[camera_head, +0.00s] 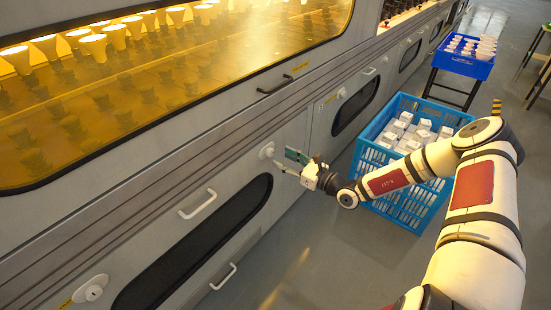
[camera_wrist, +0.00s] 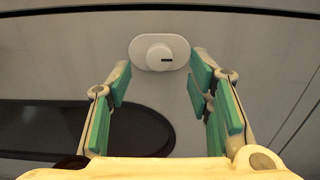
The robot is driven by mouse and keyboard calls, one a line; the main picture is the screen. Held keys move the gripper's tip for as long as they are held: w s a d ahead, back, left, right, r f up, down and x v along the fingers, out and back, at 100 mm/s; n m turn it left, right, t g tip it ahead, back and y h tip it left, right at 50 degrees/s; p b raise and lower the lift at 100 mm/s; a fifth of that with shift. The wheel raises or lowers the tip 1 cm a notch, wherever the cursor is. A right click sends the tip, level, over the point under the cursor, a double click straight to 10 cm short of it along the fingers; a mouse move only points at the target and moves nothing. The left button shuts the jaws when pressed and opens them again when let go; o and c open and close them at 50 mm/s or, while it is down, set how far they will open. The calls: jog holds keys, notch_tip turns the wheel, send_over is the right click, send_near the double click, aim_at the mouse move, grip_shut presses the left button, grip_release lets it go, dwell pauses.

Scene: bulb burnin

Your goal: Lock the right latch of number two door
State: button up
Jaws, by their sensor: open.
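The latch (camera_head: 267,151) is a white round knob at the upper right of a grey door with a dark oval window. In the wrist view the same latch (camera_wrist: 158,54) sits on a white oval plate, with a short dark horizontal mark on its knob. My gripper (camera_head: 284,163) is beside the latch in the head view. In the wrist view my gripper (camera_wrist: 160,85) is open and empty, its green-padded fingers on either side of the view below the knob. I cannot tell the exact gap to the knob. Another white latch (camera_head: 93,289) is at the door's lower left.
A white handle (camera_head: 198,204) is on the panel. A dark handle (camera_head: 274,85) is above, under the amber window (camera_head: 180,80) with lit bulbs. A blue crate (camera_head: 400,205) of white boxes stands on the floor beneath my arm. A blue tray (camera_head: 462,64) is farther back.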

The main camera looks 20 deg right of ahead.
aim_at(272, 153)
jog(key=shift+b+x, duration=0.55)
jog(key=shift+x, duration=1.65)
grip_shut()
